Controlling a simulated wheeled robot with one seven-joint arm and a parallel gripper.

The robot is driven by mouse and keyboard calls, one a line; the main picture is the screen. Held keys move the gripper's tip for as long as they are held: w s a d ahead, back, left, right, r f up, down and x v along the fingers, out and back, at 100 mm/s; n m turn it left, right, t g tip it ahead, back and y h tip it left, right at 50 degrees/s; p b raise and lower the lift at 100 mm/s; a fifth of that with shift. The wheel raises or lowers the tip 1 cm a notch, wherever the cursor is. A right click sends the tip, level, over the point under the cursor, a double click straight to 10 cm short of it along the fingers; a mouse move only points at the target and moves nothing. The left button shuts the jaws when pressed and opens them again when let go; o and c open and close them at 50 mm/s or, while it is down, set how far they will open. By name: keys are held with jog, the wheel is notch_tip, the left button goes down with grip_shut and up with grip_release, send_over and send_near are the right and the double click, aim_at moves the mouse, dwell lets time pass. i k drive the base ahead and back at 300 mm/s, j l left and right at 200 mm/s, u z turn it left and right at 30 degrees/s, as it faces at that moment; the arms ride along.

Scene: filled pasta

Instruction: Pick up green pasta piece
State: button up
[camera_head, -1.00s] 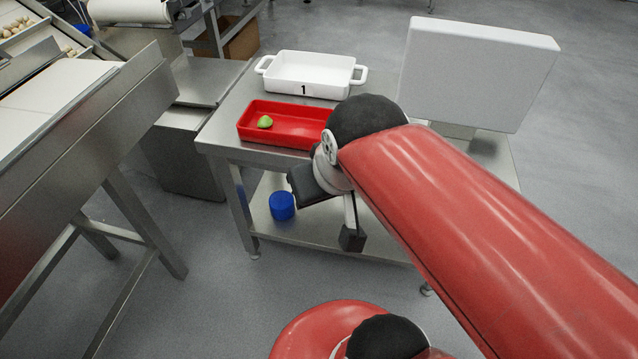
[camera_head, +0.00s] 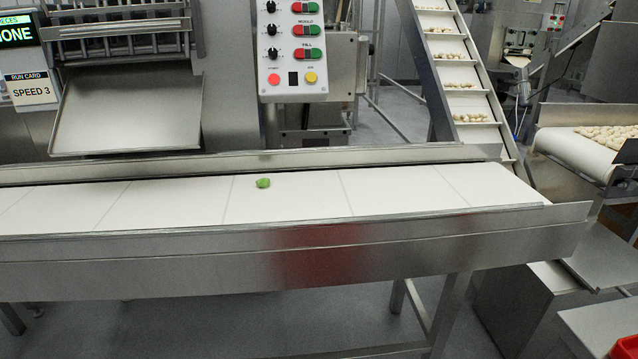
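A small green pasta piece (camera_head: 263,183) lies alone on the white conveyor belt (camera_head: 190,203), a little left of the middle of the view. The belt has steel side rails, and the piece sits nearer the far rail. My gripper and arm are not in view now, so whether the gripper holds anything is hidden. A corner of the red tray (camera_head: 625,348) shows at the bottom right edge; its inside cannot be seen.
The front rail (camera_head: 300,255) runs along the belt's near side. A control panel (camera_head: 294,50) and a steel chute (camera_head: 128,112) stand behind the belt. An inclined conveyor (camera_head: 455,75) with pale pasta is at the right. A steel table (camera_head: 600,325) is at bottom right.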

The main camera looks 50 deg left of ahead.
aim_at(263, 182)
jog(key=u, duration=2.2)
jog(key=i+j, duration=0.15)
jog(key=i, duration=0.1)
